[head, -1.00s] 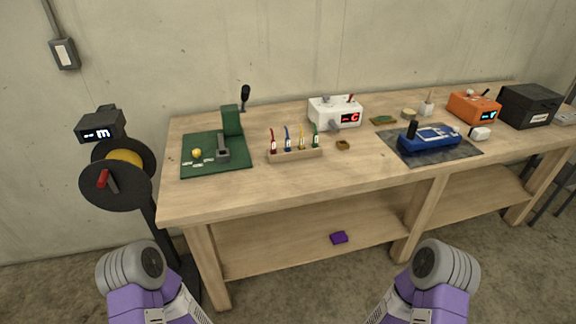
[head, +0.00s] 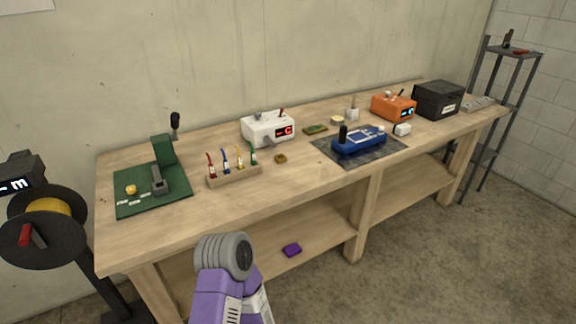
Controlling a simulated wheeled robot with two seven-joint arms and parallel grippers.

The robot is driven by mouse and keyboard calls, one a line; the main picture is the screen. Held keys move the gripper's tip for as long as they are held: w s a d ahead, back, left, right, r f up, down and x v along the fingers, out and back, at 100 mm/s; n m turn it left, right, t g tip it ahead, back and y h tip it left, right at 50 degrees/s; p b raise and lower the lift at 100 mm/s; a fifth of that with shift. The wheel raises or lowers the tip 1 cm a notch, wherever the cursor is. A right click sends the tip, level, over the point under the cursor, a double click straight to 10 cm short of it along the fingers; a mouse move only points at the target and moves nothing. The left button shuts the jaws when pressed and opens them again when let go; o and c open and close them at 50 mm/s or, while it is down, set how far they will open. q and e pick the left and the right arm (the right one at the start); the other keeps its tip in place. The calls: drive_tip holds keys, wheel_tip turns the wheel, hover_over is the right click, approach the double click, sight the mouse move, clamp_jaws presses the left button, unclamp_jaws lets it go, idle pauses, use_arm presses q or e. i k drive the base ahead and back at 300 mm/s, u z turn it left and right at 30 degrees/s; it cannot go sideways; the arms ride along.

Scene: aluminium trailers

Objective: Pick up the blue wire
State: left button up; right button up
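The blue wire (head: 225,160) stands in a small wooden holder (head: 236,179) on the workbench, in the left half of the head view. It has a white tag near its lower end. A red wire (head: 211,165) stands to its left. A yellow wire (head: 239,157) and a green wire (head: 252,153) stand to its right. No gripper touches the blue wire. One of my purple arms shows at the bottom, in front of the bench; its gripper is out of frame. My other gripper is not in view either.
A green mat (head: 180,197) with a stand lies left of the holder. A white device (head: 262,131) is behind it, and a small brown tray (head: 280,158) to its right. A blue device (head: 360,143) sits further right. A cable spool (head: 50,225) stands left of the bench.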

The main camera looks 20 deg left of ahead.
sight(226, 164)
drive_tip(key=z, duration=0.15)
drive_tip(key=i, duration=1.1)
drive_tip(key=u, duration=1.5)
